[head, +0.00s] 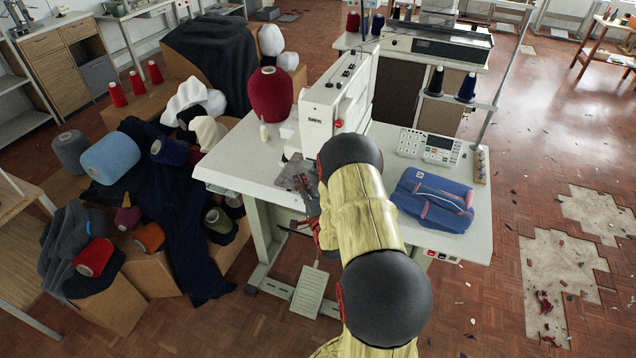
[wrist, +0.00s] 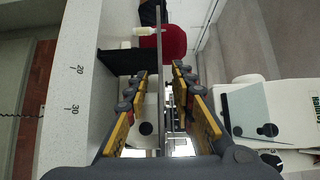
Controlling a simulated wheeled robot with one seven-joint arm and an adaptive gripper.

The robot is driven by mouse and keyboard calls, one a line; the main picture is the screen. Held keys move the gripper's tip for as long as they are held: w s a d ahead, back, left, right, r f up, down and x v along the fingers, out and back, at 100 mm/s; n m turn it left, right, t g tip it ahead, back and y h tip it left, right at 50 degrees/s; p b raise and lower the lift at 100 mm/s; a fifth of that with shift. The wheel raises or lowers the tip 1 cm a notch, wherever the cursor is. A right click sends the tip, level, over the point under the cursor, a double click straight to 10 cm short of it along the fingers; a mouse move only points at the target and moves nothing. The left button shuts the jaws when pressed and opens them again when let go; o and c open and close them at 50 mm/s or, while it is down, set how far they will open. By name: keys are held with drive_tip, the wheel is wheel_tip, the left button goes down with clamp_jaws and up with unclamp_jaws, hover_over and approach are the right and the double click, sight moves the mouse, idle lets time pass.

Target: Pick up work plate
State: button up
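A thin grey plate, which looks like the work plate (wrist: 159,60), shows nearly edge-on in the wrist view. It stands between the two fingers of my gripper (wrist: 160,72). The fingers are open, with a gap visible on each side of the plate, so they do not appear to press on it. In the head view my gripper (head: 309,200) is at the front edge of the sewing table, largely hidden by my arm. A dark, reddish flat patch (head: 298,174) lies on the table under the machine head; I cannot tell whether it is the plate.
The white buttonhole machine (head: 333,112) stands close beyond my gripper. A red yarn cone (head: 270,95) and a small white bottle (head: 264,130) stand on the white table (head: 232,168). Folded blue cloth (head: 433,200) and a control panel (head: 430,147) are at the right.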

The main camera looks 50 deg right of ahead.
drive_tip(key=shift+w+d, duration=0.25)
drive_tip(key=shift+w, duration=0.35)
drive_tip(key=shift+c, duration=0.4)
clamp_jaws()
drive_tip(key=shift+r, duration=0.1)
